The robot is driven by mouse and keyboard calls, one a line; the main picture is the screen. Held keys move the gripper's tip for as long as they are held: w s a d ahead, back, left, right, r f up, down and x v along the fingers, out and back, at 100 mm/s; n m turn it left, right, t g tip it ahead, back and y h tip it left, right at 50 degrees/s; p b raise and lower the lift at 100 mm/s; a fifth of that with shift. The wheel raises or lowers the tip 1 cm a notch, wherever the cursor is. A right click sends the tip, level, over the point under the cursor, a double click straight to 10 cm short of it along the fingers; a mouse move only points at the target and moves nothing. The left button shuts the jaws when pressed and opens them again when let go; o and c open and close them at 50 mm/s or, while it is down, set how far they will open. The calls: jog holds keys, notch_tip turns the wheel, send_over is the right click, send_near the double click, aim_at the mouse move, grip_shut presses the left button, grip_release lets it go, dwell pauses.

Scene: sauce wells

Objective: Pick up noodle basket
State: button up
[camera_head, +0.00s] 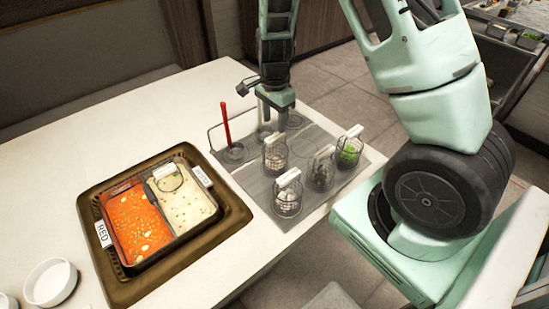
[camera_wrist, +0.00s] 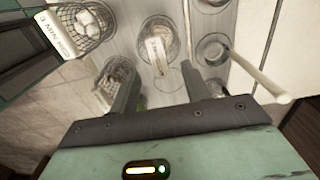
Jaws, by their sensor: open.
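Several wire baskets with pale labelled handles stand in a grey tray (camera_head: 258,186) in the head view. They include a front one with pale contents (camera_head: 287,198), a rear left one (camera_head: 275,157), a middle one (camera_head: 320,173) and one with greens (camera_head: 348,154). I cannot tell which holds noodles. My gripper (camera_head: 272,120) is above the tray's back part, pointing down. In the wrist view my gripper (camera_wrist: 160,90) is open and empty. A labelled basket (camera_wrist: 158,42) lies ahead between its fingers, another (camera_wrist: 118,72) beside the left finger.
A pot with red soup (camera_head: 138,222) and pale soup (camera_head: 190,208) sits in a brown frame (camera_head: 120,291) left of the tray. A red stick (camera_head: 226,122) stands upright in a tray well. A white bowl (camera_head: 50,282) is at the lower left. The white table (camera_head: 110,130) is clear behind.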

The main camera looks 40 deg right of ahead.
aim_at(275, 136)
jog(key=shift+s+f+p, duration=0.15)
jog(key=shift+f+p, duration=0.5)
jog(key=shift+f, duration=2.95)
grip_shut()
